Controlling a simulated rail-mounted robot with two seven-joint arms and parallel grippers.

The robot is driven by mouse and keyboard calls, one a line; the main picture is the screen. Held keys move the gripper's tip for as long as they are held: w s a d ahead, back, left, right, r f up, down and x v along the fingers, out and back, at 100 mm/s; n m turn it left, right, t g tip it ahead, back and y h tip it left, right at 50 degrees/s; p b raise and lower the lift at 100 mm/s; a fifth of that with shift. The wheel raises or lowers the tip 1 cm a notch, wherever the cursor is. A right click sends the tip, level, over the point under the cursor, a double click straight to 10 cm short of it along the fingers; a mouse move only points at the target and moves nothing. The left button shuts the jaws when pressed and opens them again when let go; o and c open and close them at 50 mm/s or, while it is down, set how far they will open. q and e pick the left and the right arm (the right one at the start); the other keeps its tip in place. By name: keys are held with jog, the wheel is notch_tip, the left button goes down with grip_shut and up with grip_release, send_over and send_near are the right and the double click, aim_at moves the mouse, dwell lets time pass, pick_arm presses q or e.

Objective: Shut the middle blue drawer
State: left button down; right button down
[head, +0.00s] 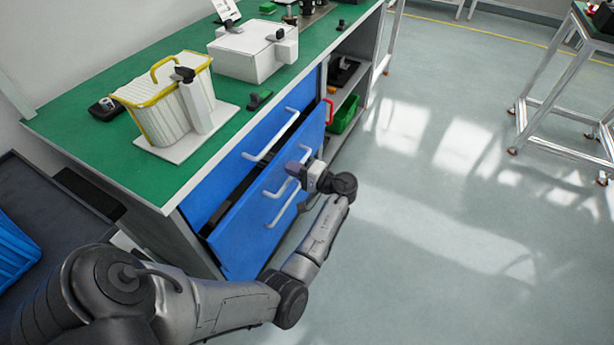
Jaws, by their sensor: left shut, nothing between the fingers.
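The middle blue drawer (240,230) is in the cabinet under the green-topped bench. It stands partly out, with a dark gap behind the top edge of its front. Its white bar handle (269,191) is partly hidden by my left gripper. My left gripper (294,169) is shut and empty, in front of the drawer front by the handle. I cannot tell whether it touches the drawer. The top blue drawer (222,184), with its own white handle (271,136), sits further back, above the gap. My right gripper is out of view.
The bench top (105,150) holds a yellow-rimmed ribbed bin (160,105) and a white box (245,55). Open shelves with a green bin (343,115) are right of the drawers. The floor (430,220) to the right is clear. A metal-framed table (565,70) stands at far right.

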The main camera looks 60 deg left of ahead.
aim_at(277, 162)
pick_arm(q)
jog(key=shift+b+x, duration=0.4)
jog(key=shift+x, duration=1.05)
